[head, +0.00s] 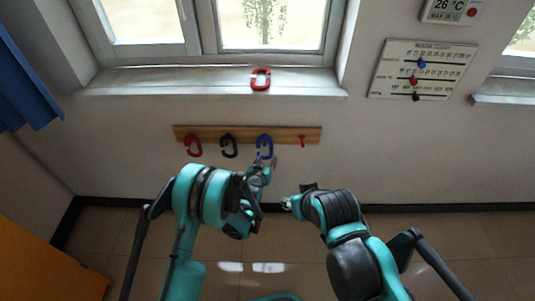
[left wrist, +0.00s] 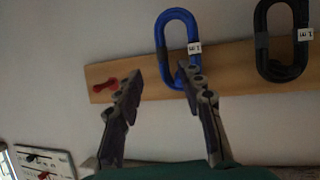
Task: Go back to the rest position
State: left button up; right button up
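My left gripper (head: 265,166) is raised just below the blue loop (head: 264,140), which hangs on the wooden hook rail (head: 282,132). In the left wrist view the gripper (left wrist: 160,78) is open, with nothing between its fingertips. There the right-hand finger overlaps the lower end of the blue loop (left wrist: 163,32); I cannot tell if they touch. My right gripper (head: 288,203) is lower, right of the left one; its fingers are too small to read.
A red loop (head: 194,147) and a black loop (head: 228,147) hang left of the blue one. A red hook (head: 302,139) at the right is bare. Another red loop (head: 260,79) is on the windowsill (head: 210,82). An orange surface (head: 45,255) is at lower left.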

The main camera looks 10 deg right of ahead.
pick_arm(q)
jog(key=s+a+r+n+g+y, duration=0.15)
jog(key=s+a+r, duration=0.25)
jog(key=a+r, duration=0.65)
jog(key=s+a+r+n+y, duration=0.1)
jog(key=s+a+r+y, duration=0.25)
jog(key=a+r, duration=0.7)
jog(key=s+a+g, duration=0.1)
jog(key=s+a, duration=0.3)
jog(key=s, duration=0.4)
jog(key=s+a+n+g, duration=0.1)
jog(key=s+a, duration=0.4)
jog(key=s, duration=0.3)
jog(key=s+a+n+g+y, duration=0.1)
jog(key=s+a, duration=0.4)
jog(key=s, duration=0.3)
jog(key=shift+a, duration=0.2)
